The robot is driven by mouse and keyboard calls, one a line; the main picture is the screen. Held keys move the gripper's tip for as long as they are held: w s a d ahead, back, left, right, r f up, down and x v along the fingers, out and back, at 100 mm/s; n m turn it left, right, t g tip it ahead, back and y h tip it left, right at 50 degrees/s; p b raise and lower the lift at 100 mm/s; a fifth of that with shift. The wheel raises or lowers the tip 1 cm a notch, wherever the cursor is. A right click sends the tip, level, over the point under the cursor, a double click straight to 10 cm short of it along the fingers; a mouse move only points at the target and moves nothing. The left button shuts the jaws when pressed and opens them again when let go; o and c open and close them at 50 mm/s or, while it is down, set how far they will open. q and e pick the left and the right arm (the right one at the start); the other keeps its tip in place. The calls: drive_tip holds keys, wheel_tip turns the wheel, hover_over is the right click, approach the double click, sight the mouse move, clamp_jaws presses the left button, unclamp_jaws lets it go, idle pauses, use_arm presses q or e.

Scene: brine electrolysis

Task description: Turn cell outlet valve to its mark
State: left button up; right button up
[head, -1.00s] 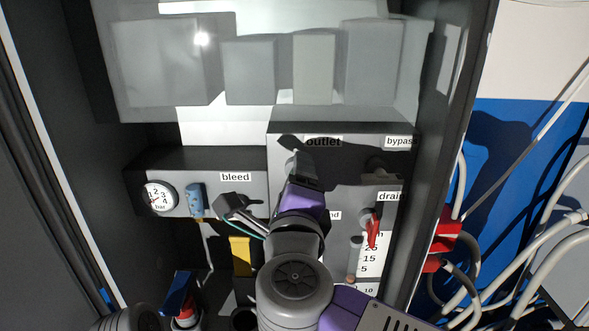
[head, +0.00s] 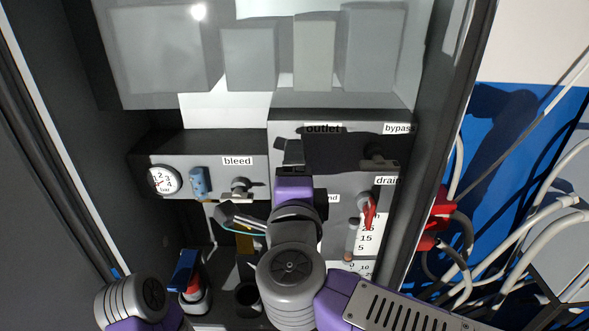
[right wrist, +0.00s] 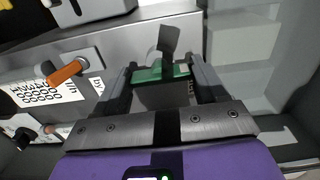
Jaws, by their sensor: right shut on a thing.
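My right gripper (head: 293,150) is at the panel just below the "outlet" label (head: 323,128). In the right wrist view, my right gripper (right wrist: 163,72) is shut on a green handle (right wrist: 161,74), which spans the gap between its fingers. In the head view the gripper hides this outlet valve handle. The mark for the valve cannot be made out. An arm link of mine shows at the lower left, but my left gripper is not in view.
The bypass valve (head: 376,153) is to the right, the red drain handle (head: 368,210) below it. The bleed valve (head: 240,187), a blue fitting (head: 198,181) and a gauge (head: 163,180) are on the left. Cabinet walls close in both sides.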

drive_tip(key=o, duration=1.1)
drive_tip(key=shift+c, duration=0.2)
drive_tip(key=s+b, duration=0.1)
drive_tip(key=s, duration=0.6)
drive_tip(key=shift+s+b, duration=0.3)
